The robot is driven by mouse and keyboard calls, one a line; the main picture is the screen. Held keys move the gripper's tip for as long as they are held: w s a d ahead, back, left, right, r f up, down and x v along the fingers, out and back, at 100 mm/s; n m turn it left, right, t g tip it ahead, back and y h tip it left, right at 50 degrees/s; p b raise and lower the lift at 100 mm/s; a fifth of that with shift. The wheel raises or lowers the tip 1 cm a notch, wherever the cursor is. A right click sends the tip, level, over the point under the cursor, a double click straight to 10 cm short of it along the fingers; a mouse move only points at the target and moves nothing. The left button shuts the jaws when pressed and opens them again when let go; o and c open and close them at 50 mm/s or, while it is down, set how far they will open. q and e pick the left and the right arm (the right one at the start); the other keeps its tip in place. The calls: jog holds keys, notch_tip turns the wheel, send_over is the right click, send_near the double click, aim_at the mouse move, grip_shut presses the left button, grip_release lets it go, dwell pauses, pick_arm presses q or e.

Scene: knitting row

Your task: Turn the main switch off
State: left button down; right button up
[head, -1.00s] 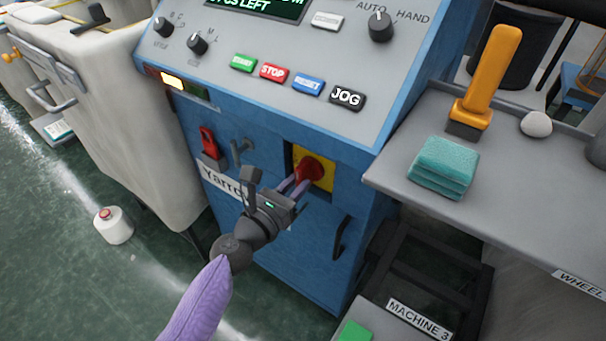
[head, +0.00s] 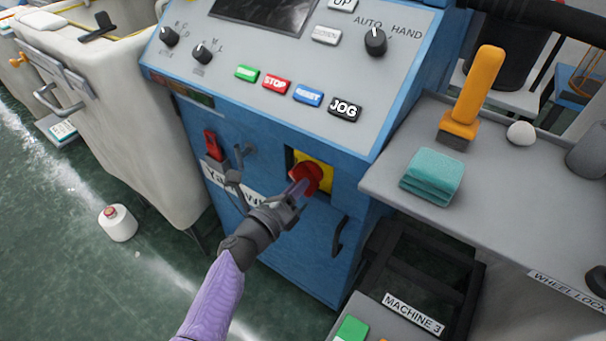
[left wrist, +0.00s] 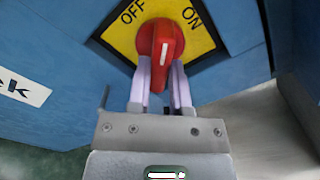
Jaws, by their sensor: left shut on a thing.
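The main switch is a red rotary knob (head: 307,178) on a yellow plate (head: 313,163) on the blue machine front. In the left wrist view the red knob (left wrist: 160,45) shows a white mark pointing up, between the words OFF and ON on the yellow plate (left wrist: 118,36). My left gripper (head: 298,189) is shut on the knob, one pale finger on each side of it (left wrist: 164,82). The machine's display (head: 265,12) is dark. My right gripper is not in view.
Above the switch, the sloping panel carries START, STOP, RESET and JOG (head: 345,108) buttons. A grey shelf (head: 390,183) with a teal cloth stack (head: 432,177) juts out at right.

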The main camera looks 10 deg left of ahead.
pick_arm(q)
jog(key=shift+r+n+p, duration=0.15)
jog(key=shift+n+p, duration=0.25)
jog(key=shift+n, duration=0.3)
jog(key=shift+n+p, duration=0.5)
jog(key=shift+n, duration=1.1)
